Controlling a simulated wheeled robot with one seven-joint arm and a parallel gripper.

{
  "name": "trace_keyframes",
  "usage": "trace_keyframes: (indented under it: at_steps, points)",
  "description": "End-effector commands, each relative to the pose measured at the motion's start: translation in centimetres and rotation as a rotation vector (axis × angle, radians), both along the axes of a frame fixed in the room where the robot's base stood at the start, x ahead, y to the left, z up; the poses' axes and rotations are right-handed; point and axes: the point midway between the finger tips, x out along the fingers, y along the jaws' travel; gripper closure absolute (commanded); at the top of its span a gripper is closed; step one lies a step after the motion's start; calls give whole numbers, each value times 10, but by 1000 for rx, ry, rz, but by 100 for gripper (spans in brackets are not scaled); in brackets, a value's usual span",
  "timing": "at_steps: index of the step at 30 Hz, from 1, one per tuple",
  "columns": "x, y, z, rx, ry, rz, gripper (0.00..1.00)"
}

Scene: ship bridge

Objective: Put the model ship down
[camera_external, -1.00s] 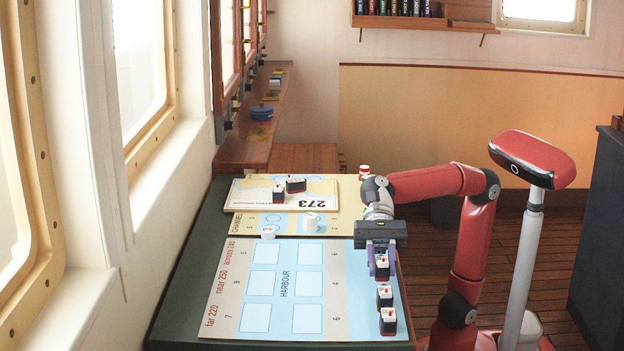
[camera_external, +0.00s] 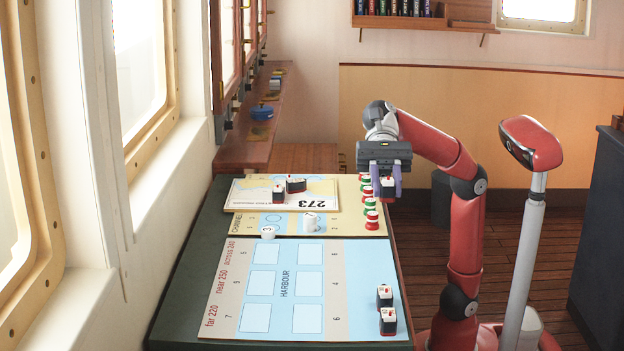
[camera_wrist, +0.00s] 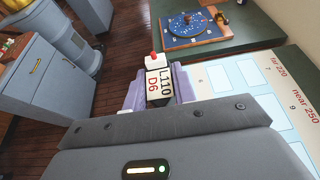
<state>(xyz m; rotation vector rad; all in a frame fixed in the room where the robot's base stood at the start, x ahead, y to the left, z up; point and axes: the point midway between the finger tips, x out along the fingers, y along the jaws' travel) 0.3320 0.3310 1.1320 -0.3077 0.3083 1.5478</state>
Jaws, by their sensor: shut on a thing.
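My gripper (camera_external: 386,188) is shut on a model ship (camera_external: 388,183), dark-hulled with a white top and a red tip. It holds the ship raised, near the right edge of the table, in front of a row of red, green and white markers. In the wrist view the held ship (camera_wrist: 158,84) sits between the purple fingers (camera_wrist: 158,90), its side reading "L110 D6". Two similar ships (camera_external: 384,297) (camera_external: 388,321) stand on the right side of the harbour board (camera_external: 236,290). Two more ships (camera_external: 279,194) (camera_external: 296,185) stand on the chart marked 273 (camera_external: 245,195).
Red and green markers (camera_external: 372,221) line the table's right edge, partly hidden by my gripper. The harbour squares are bare. In the wrist view, a dial board (camera_wrist: 190,24) lies on the green table.

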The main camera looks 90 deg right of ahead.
Motion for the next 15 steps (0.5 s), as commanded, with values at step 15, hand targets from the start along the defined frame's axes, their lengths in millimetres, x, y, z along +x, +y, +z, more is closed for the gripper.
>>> trace_keyframes:
  at_steps: [15]
  points:
    - [157, -102, -40, -15, 6, -268, 95]
